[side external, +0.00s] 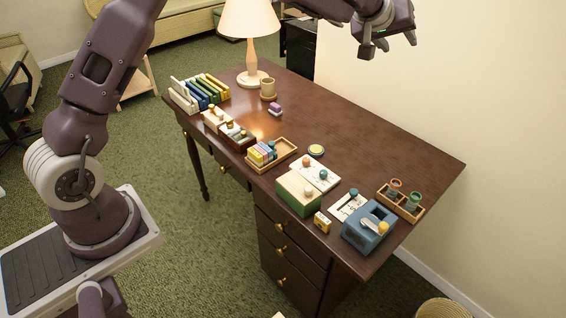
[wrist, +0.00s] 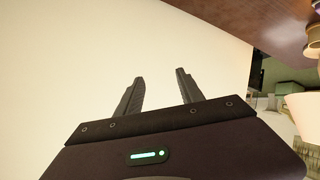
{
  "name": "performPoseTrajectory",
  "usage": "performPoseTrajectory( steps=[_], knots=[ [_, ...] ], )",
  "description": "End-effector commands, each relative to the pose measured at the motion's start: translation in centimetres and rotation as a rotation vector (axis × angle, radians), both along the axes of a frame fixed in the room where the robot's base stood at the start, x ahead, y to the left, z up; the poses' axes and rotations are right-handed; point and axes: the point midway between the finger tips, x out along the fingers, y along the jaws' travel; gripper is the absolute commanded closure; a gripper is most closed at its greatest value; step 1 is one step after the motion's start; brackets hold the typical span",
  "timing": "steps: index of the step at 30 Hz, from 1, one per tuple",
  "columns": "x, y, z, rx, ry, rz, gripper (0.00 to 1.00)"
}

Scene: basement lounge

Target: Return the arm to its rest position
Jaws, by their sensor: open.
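My gripper (side external: 388,40) is at the top of the side external view, raised in the air above the far side of the desk. In the wrist view my gripper (wrist: 160,90) shows two dark fingers standing apart with nothing between them, in front of a plain pale wall. My gripper touches nothing. The dark wooden desk (side external: 350,125) lies below it, and a part of the desk (wrist: 225,20) also shows at the top right of the wrist view.
A lit lamp (side external: 250,40) stands at the desk's far left. The desk's right rear is clear.

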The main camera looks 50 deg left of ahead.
Motion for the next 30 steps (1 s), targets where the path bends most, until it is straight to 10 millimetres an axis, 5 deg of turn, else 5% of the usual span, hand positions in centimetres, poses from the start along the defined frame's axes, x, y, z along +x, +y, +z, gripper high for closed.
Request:
performPoseTrajectory(
  steps=[1, 3, 6, 8, 12, 18, 23, 30],
  knots=[
    [-1.5, -2.1, 4.5, 0.036, -0.095, -0.096, 0.55],
    [-5.1, -5.4, 9.5, 0.09, -0.193, -0.256, 0.55],
    [-13.5, -8.5, 13.0, 0.188, -0.217, -0.478, 0.55],
    [-19.2, -8.5, 12.8, 0.249, -0.163, -0.57, 0.55],
    [-31.9, -4.3, 8.8, 0.345, 0.063, -0.628, 0.55],
    [-45.0, 3.1, 2.2, 0.377, 0.35, -0.527, 0.55],
    [-49.5, 5.7, -0.3, 0.374, 0.452, -0.469, 0.55],
    [-50.0, 6.0, -0.6, 0.373, 0.466, -0.462, 0.55]
  ],
)
